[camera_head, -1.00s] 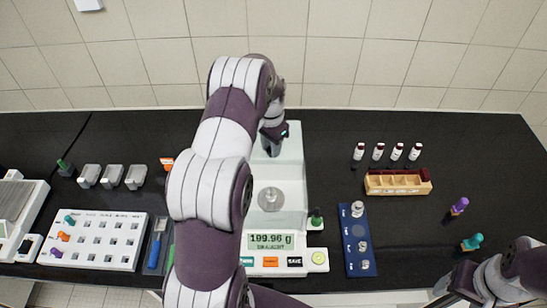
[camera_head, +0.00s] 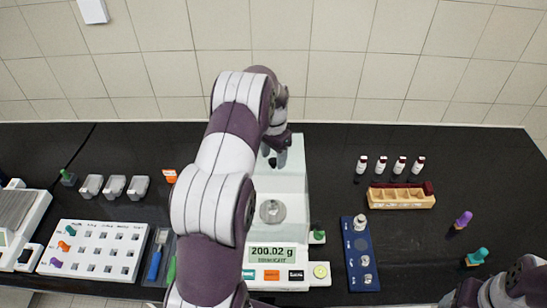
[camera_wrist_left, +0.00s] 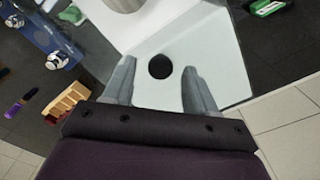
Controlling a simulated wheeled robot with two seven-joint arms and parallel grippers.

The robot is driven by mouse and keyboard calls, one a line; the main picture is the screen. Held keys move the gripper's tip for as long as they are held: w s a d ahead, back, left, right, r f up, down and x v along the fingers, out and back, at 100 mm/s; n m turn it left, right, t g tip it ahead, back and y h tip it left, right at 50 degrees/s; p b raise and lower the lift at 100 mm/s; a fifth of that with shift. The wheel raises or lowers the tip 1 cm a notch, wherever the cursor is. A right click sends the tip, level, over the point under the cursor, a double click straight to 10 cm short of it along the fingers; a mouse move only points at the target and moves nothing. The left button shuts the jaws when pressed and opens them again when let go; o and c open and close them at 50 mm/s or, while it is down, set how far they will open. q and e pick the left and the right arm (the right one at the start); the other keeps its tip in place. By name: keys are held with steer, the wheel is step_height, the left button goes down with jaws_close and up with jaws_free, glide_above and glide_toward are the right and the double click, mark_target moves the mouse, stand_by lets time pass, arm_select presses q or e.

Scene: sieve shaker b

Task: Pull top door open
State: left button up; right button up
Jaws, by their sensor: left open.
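The balance (camera_head: 289,281) stands mid-bench with a clear, pale draft shield (camera_head: 292,185). Its display reads 200.02 g, and a metal weight (camera_head: 271,211) sits inside on the pan. My left gripper (camera_head: 277,155) is over the back part of the shield, partly hidden by my own arm. In the left wrist view its two grey fingers are open, one on each side of a round black knob (camera_wrist_left: 160,67) on the pale top panel (camera_wrist_left: 205,50). I cannot tell whether they touch it. The top door's edges are not clear. My right gripper is out of view.
Right of the balance are a blue weight tray (camera_head: 361,272), a wooden rack (camera_head: 402,199) and several vials (camera_head: 381,164). A white rack (camera_head: 92,249) and grey containers (camera_head: 115,186) are on the left. Purple (camera_head: 463,219) and teal (camera_head: 477,257) items stand far right.

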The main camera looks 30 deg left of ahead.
arm_select(q)
step_height(320, 180, up, 4)
steer(key=shift+f+b, duration=0.2)
steer(key=shift+b, duration=0.15)
step_height(320, 180, up, 8)
steer(key=p, duration=0.6)
steer(key=shift+s, duration=0.15)
steer(key=shift+d, duration=0.1)
steer(key=s+d+f+n+b, duration=0.1)
steer(key=s+d+f+b, duration=0.7)
steer(key=s, duration=0.2)
steer(key=s+d+f+n+t+b, duration=0.1)
steer(key=s+d+f+b, duration=0.7)
steer(key=s+d+b, duration=0.1)
steer(key=shift+s+d, duration=0.3)
steer(key=shift+s, duration=0.55)
